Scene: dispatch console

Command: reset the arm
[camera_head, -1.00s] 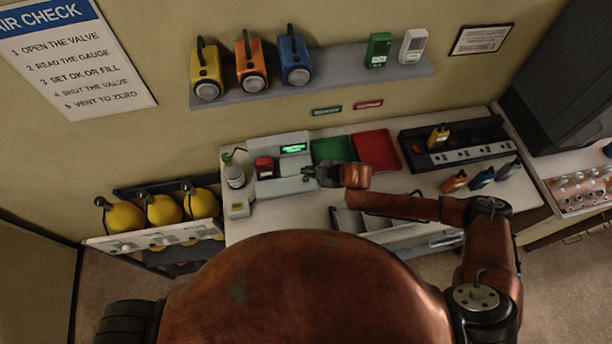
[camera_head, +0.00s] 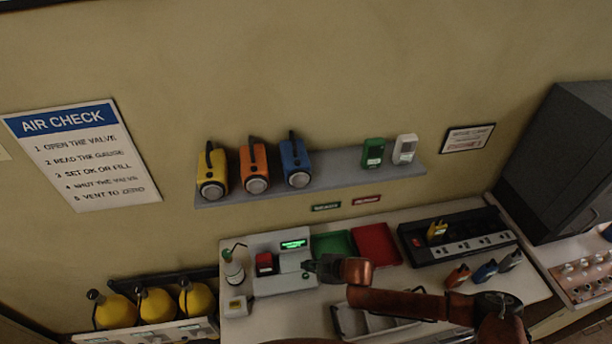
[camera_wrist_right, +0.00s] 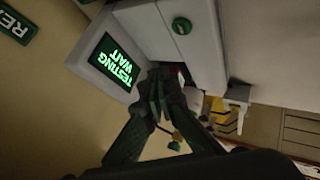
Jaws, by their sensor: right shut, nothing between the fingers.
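My right gripper (camera_head: 309,268) is in front of the grey test station (camera_head: 268,243) on the bench. In the right wrist view its fingers (camera_wrist_right: 163,78) are together with nothing between them, close to the station. The station's screen (camera_wrist_right: 117,60) reads "TESTING WAIT" in green; it also shows in the head view (camera_head: 294,244). A red device (camera_head: 264,262) sits in the station, left of the gripper. A round green button (camera_wrist_right: 182,26) is on the station's face in the right wrist view. My left gripper is not in view.
Green tray (camera_head: 333,244) and red tray (camera_head: 375,244) lie behind my right arm. A black charger rack (camera_head: 470,245) holds a yellow device (camera_head: 437,232). A bottle (camera_head: 233,270) stands left of the station. A grey divided bin (camera_head: 350,322) is below the arm. Lamps stand on the shelf (camera_head: 330,178).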

